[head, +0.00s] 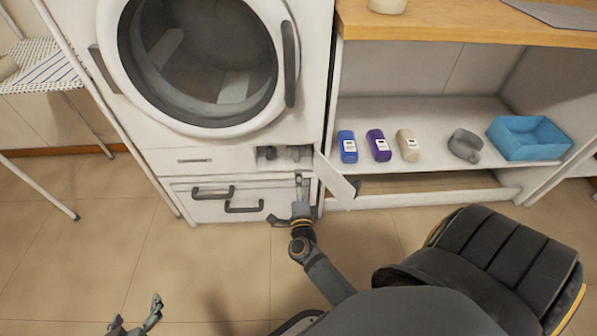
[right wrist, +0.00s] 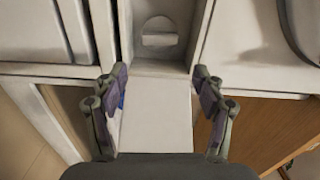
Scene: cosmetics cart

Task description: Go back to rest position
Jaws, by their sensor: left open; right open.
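My left gripper (head: 139,315) is open and empty over the floor at the bottom left of the head view. My right gripper (head: 297,203) is in front of the lower part of the white washing machine (head: 130,125). In the right wrist view its fingers (right wrist: 159,75) are spread, with a white panel visible between them. I cannot tell whether they touch it. A small compartment (head: 272,158) stands open above the right gripper, with its white flap (head: 335,184) swung out to the right.
A drying rack (head: 40,68) stands at left. The floor (head: 110,250) at left is mostly clear.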

